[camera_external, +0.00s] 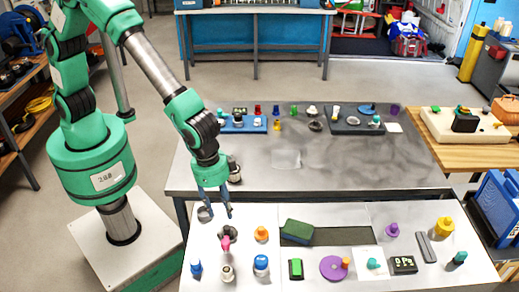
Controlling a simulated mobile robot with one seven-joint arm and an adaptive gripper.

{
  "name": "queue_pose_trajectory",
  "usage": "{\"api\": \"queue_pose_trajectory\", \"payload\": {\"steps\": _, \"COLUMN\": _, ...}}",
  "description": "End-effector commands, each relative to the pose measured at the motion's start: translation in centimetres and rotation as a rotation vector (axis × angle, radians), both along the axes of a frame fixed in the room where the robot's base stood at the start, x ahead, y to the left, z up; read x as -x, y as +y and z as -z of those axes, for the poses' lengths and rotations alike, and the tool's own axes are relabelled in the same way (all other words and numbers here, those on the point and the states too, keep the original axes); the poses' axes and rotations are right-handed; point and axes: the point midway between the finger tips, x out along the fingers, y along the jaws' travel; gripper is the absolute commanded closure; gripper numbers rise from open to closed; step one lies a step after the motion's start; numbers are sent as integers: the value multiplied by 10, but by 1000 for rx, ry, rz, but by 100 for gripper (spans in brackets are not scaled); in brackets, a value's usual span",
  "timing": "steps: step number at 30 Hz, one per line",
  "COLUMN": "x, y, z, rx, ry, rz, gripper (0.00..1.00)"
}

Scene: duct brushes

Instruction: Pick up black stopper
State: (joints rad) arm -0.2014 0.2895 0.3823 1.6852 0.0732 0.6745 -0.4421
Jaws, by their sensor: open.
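My gripper (217,212) hangs pointing down over the near left part of the light front table, with its fingers apart and nothing seen between them. A dark, round, low piece (231,231), which may be the black stopper, sits just below and slightly right of the fingertips. A pink piece (225,243) stands against its near side and partly covers it. A small gap seems to separate the fingers from the dark piece, but I cannot tell the exact height. A grey-blue round piece (204,214) shows beside the left finger.
A green-topped block (297,231) lies to the right. The grey table behind (370,178) is largely bare in front.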

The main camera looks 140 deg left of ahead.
Motion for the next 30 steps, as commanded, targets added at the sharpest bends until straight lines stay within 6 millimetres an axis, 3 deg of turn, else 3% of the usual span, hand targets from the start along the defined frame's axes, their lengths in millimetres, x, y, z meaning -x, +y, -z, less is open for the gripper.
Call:
{"api": "queue_pose_trajectory", "payload": {"steps": 6, "x": -3, "y": 2, "z": 27, "rx": 1, "ry": 1, "rz": 0, "gripper": 60}}
{"api": "queue_pose_trajectory", "payload": {"steps": 22, "x": -4, "y": 2, "z": 34, "rx": 0, "ry": 0, "rz": 0, "gripper": 60}}
{"api": "queue_pose_trajectory", "payload": {"steps": 30, "x": -6, "y": 2, "z": 62, "rx": 0, "ry": 2, "rz": 0, "gripper": 60}}
